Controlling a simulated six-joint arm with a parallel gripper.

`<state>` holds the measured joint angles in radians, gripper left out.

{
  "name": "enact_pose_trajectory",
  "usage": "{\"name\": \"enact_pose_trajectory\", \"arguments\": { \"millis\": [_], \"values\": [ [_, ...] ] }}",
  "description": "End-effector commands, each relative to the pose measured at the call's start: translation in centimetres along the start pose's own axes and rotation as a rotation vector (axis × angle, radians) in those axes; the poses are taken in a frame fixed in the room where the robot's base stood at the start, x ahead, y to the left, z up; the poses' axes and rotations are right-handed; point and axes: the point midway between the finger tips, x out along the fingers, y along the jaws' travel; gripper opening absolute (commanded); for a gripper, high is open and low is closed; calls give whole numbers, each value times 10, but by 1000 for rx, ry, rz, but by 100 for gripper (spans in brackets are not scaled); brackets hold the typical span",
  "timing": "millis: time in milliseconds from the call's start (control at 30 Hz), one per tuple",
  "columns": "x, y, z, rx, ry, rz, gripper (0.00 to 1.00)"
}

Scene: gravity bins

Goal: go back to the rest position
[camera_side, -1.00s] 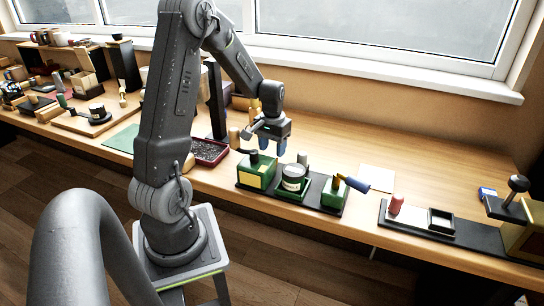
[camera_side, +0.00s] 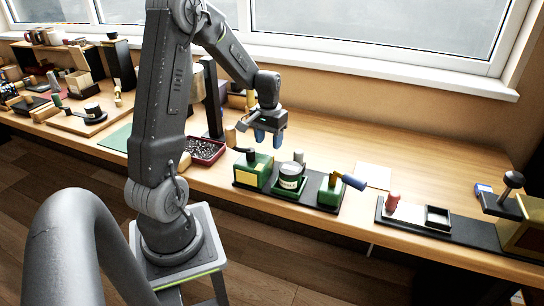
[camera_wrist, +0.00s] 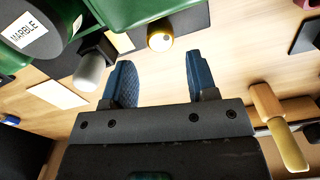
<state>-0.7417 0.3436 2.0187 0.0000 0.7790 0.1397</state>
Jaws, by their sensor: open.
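My gripper (camera_side: 266,137) hangs above the bench behind the green box at the left end of a black base plate. Its blue fingers are apart with nothing between them, as the wrist view also shows (camera_wrist: 152,82). In the wrist view, bench wood and part of a green box (camera_wrist: 120,12) lie beyond the fingertips. My arm reaches over the bench from its stand, bent at the elbow.
A jar (camera_side: 291,176) labelled MARBLE in the wrist view (camera_wrist: 32,32) sits in a green holder. A blue-handled tool (camera_side: 352,181) is at its right. A red tray (camera_side: 205,150) of dark pieces stands left. Bare bench (camera_side: 400,150) lies right.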

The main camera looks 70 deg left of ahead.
Motion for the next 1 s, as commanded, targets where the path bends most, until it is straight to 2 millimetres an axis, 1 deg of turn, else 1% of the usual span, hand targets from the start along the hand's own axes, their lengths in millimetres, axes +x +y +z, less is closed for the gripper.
{"name": "enact_pose_trajectory", "arguments": {
  "millis": [67, 167, 267, 300, 367, 400, 467, 500, 567, 600, 700, 800, 900, 1000],
  "values": [
    [-5, 5, 2, 10, 9, -1, 53],
    [-22, 22, 8, 47, 39, -4, 53],
    [-51, 52, 26, 113, 94, -5, 53],
    [-65, 66, 36, 146, 122, -4, 53],
    [-83, 86, 55, 197, 163, 0, 53],
    [-95, 98, 68, 230, 189, 5, 53],
    [-110, 114, 89, 278, 228, 14, 53],
    [-119, 124, 104, 311, 255, 22, 53],
    [-131, 136, 127, 359, 295, 36, 53],
    [-137, 142, 142, 391, 320, 47, 53],
    [-150, 153, 179, 465, 378, 78, 53],
    [-156, 158, 209, 523, 425, 108, 53],
    [-159, 160, 229, 564, 455, 131, 53],
    [-160, 160, 239, 585, 472, 144, 53]
  ]
}}
